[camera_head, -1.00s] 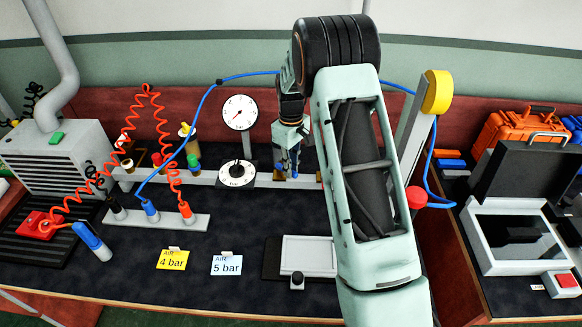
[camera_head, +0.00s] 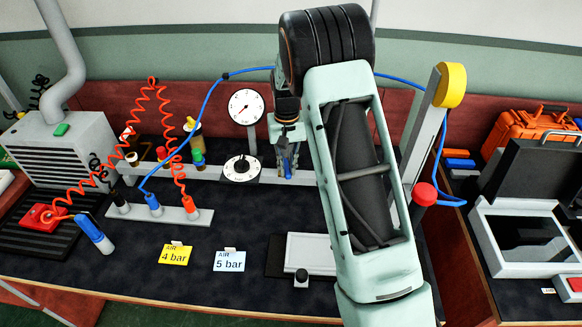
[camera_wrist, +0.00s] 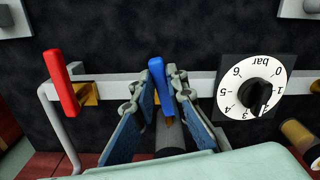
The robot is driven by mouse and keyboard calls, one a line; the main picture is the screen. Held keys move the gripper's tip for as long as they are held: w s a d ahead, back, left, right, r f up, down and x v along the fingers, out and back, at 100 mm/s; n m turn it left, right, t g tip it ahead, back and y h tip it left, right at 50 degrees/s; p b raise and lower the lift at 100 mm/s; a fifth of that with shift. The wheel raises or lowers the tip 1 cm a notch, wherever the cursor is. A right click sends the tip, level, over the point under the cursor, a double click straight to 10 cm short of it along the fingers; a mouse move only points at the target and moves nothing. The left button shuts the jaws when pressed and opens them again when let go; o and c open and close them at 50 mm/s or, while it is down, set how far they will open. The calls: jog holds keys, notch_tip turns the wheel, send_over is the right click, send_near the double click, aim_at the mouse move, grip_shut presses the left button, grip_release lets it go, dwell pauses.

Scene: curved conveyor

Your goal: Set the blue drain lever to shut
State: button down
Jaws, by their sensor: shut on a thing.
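The blue drain lever (camera_wrist: 156,74) stands between the two fingers of my gripper (camera_wrist: 160,92) in the wrist view. It is fixed by a brass fitting on the grey-white rail and points along the picture's vertical, across the rail. The fingers close on it from both sides. In the head view my gripper (camera_head: 286,168) reaches down at the rail just right of the dial, and a bit of blue shows at its fingers. My arm hides what lies behind it there.
A red lever (camera_wrist: 61,82) stands left of the gripper in the wrist view. A regulator dial (camera_wrist: 256,90) sits to the right. In the head view, a round gauge (camera_head: 245,106), coiled red hose (camera_head: 150,85) and blue hose (camera_head: 207,105) are close by.

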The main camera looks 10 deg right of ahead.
jog(key=shift+w+a+m, duration=0.1)
jog(key=shift+a+m, duration=0.2)
jog(key=shift+m, duration=0.4)
jog(key=shift+a+m, duration=0.25)
jog(key=shift+m, duration=0.45)
jog(key=c, duration=1.9)
grip_release()
jog(key=shift+c, duration=0.2)
notch_tip(320, 180, up, 12)
